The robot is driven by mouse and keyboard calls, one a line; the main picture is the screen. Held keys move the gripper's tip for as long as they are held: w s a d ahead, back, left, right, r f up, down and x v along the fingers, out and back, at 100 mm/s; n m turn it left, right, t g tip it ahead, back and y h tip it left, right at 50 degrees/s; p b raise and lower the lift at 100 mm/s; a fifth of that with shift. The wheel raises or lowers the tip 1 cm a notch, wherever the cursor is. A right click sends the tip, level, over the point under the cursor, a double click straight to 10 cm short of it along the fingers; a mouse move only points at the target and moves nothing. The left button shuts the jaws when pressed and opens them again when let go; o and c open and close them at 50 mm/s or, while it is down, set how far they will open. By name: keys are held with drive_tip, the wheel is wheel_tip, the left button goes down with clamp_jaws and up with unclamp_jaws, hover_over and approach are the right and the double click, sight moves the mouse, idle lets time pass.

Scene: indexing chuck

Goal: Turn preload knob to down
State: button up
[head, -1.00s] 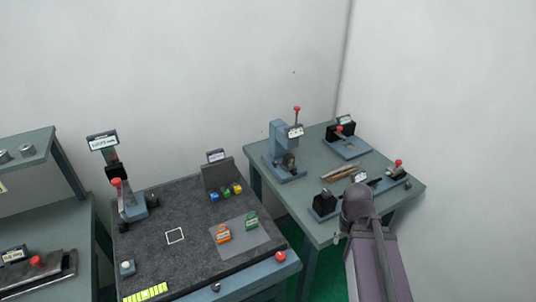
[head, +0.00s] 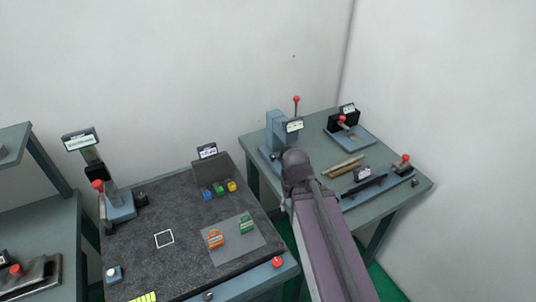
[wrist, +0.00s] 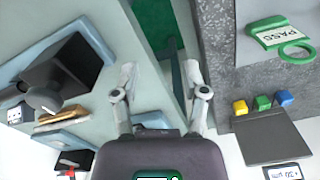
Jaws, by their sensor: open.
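No label that I can read names the preload knob. In the wrist view a dark round knob (wrist: 40,98) sticks out from a black block (wrist: 78,66) on a blue-grey base, left of my gripper. I cannot tell whether it is the preload knob or which way it is set. My gripper (wrist: 160,82) is open and empty, its two fingers apart above the gap between the tables. In the head view my arm hides the gripper. Red-tipped levers stand on the press (head: 296,99), the back right fixture (head: 342,119) and the front right fixture (head: 405,158).
The right table (head: 310,126) also holds metal and brass bars (head: 343,167). The dark mat table (head: 150,265) carries coloured blocks (head: 220,189), orange and green tags (head: 216,239) and a red-knobbed fixture (head: 119,207). Green floor (wrist: 152,22) shows between the tables.

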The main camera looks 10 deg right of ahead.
drive_tip(key=shift+w+a, duration=0.1)
drive_tip(key=shift+a, duration=0.05)
drive_tip(key=shift+o, duration=1.2)
drive_tip(key=n+t+h+b, duration=0.9)
drive_tip(key=n+h+b, duration=0.15)
drive_tip(key=n, duration=1.55)
approach(272, 155)
drive_tip(key=v, duration=0.4)
drive_tip(key=shift+a+r+b, duration=0.1)
drive_tip(key=shift+r+b, duration=0.15)
drive_tip(key=shift+b, duration=0.15)
drive_tip(key=shift+f, duration=0.1)
drive_tip(key=b+x, duration=0.5)
drive_tip(key=x, duration=0.8)
drive_tip(key=shift+d+f, duration=0.25)
